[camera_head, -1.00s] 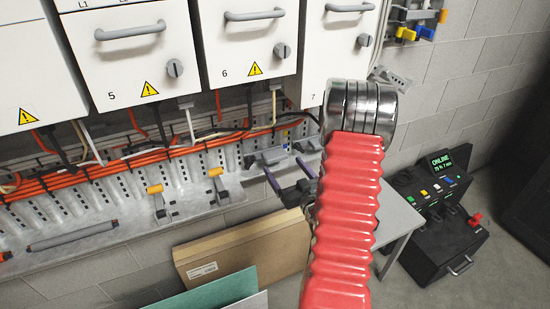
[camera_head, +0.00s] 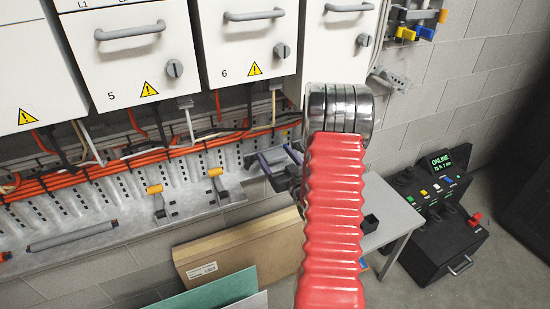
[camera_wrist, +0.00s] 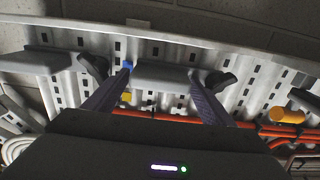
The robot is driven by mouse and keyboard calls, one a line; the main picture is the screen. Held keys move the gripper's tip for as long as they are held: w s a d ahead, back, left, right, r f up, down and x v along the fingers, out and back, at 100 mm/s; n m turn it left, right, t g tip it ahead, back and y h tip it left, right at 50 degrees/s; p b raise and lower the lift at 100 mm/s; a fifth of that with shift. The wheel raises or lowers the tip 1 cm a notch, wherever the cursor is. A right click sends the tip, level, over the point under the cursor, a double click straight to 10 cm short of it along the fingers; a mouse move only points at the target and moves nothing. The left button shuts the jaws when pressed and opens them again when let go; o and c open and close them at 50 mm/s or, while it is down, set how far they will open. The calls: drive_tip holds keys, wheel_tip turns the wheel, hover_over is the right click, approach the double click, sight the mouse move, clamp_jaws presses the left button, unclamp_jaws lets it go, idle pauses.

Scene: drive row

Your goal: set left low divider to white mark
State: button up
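My gripper (camera_head: 277,160) is at the cable tray (camera_head: 95,225), right of the two yellow-handled pieces. In the wrist view my gripper (camera_wrist: 160,72) has two purple fingers standing well apart. A light grey flat piece (camera_wrist: 163,76) shows between the fingertips, with dark pieces beside both fingers. I cannot tell whether it is the divider or whether the fingers touch it. A small blue spot (camera_wrist: 127,65) and a yellow spot (camera_wrist: 126,97) show by the left finger. I cannot make out a white mark. My red-sleeved arm hides part of the tray in the head view.
Yellow-handled pieces (camera_head: 155,190) and (camera_head: 215,172) stand on the tray. Orange cables (camera_head: 90,170) run along it under white cabinets (camera_head: 245,45). A cardboard box (camera_head: 240,245), a grey table (camera_head: 385,210) and a black control console (camera_head: 440,235) stand below.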

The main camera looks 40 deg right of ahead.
drive_tip(key=c, duration=1.3)
drive_tip(key=shift+o, duration=0.2)
drive_tip(key=shift+r, duration=1.55)
drive_tip(key=o, duration=1.5)
drive_tip(key=shift+s, duration=0.1)
drive_tip(key=v, duration=1.3)
drive_tip(key=shift+s+a, duration=0.2)
drive_tip(key=shift+s, duration=0.1)
